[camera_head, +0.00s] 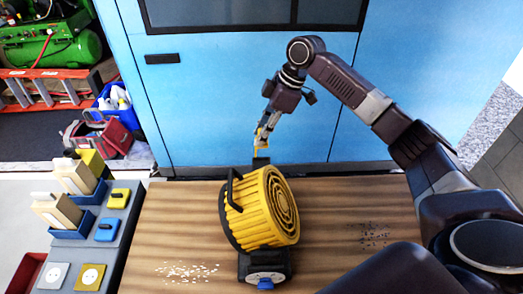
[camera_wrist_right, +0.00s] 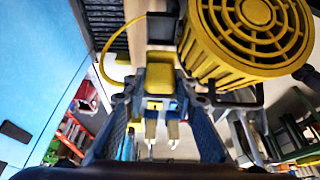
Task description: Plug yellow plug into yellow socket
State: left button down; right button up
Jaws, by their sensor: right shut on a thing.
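My right gripper (camera_head: 264,133) is above the far edge of the wooden table, behind the yellow fan. In the right wrist view the gripper (camera_wrist_right: 160,112) is shut on the yellow plug (camera_wrist_right: 160,80), which sits between its two fingers. In the head view the plug is small and mostly covered by the fingers. A yellow cable (camera_wrist_right: 104,66) curves beside it in the wrist view. The yellow socket (camera_head: 89,277) is a square plate with a white round face at the lower left, well apart from the plug. My left gripper is out of view.
A white socket (camera_head: 53,275) is beside the yellow one. Blue and yellow boxes stand on the grey panel (camera_head: 118,222). White bits (camera_head: 187,271) and dark bits (camera_head: 374,235) lie on the table (camera_head: 165,225).

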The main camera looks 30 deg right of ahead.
notch_tip(320, 180, up, 10)
jog(key=shift+r+b, duration=0.2)
jog(key=shift+b, duration=0.2)
jog(key=s+a+f+m+t+h, duration=0.1)
jog(key=s+a+f+m, duration=0.1)
jog(key=s+a+m, duration=0.1)
jog(key=s+a+f+m+h, duration=0.1)
jog(key=s+a+f+m, duration=0.1)
jog(key=s+m, duration=0.3)
jog(key=s+a+f+m+t+h, duration=0.1)
jog(key=s+a+f+m, duration=0.1)
jog(key=s+a+m, duration=0.2)
jog(key=shift+s+a+f+t+h, duration=0.1)
jog(key=shift+s+a+t+h, duration=0.2)
jog(key=shift+h, duration=0.1)
jog(key=shift+s+a+m, duration=0.1)
jog(key=shift+s+m, duration=0.3)
jog(key=shift+a+f, duration=0.1)
jog(key=shift+a, duration=0.05)
